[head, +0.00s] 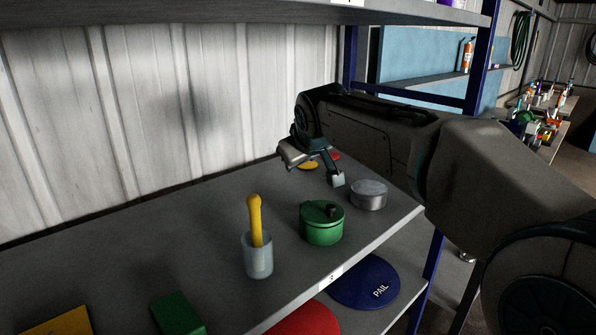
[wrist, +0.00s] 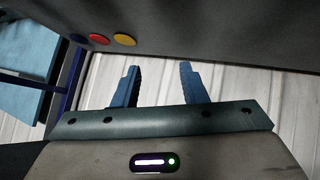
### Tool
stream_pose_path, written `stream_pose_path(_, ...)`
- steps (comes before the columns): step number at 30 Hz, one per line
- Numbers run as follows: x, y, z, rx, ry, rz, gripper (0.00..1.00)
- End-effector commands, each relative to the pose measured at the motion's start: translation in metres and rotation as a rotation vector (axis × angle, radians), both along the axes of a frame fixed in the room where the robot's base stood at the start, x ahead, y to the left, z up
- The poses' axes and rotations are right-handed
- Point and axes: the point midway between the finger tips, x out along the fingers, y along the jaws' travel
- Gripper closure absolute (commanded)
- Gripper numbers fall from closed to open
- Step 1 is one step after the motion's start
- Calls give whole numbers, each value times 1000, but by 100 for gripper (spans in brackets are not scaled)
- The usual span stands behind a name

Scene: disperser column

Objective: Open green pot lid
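The green pot (head: 322,229) stands on the grey shelf with its green lid (head: 318,210) on top. The lid has a small dark knob (head: 331,210). My gripper (head: 312,170) is in the air above the shelf, behind the pot in the head view and apart from it. In the wrist view its two blue fingers (wrist: 158,85) are spread apart with nothing between them. The pot is not in the wrist view.
A metal tin (head: 369,195) stands right of the pot. A cup (head: 258,258) holding a yellow-handled tool (head: 255,218) stands left. Red (wrist: 99,39) and yellow (wrist: 124,40) discs lie at the shelf's far end. An upper shelf (head: 240,12) hangs above.

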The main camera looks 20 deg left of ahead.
Motion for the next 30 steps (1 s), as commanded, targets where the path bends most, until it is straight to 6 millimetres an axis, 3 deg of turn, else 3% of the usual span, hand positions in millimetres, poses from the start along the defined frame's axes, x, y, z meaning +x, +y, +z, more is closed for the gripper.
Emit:
stream_pose_path(9, -34, -16, 34, 1, 0, 0, 61)
stream_pose_path(23, -40, -20, 38, -2, 4, -3, 61)
stream_pose_path(26, -43, -34, 31, -11, 21, -29, 61)
stream_pose_path(30, -59, -85, 2, -38, 83, -130, 61)
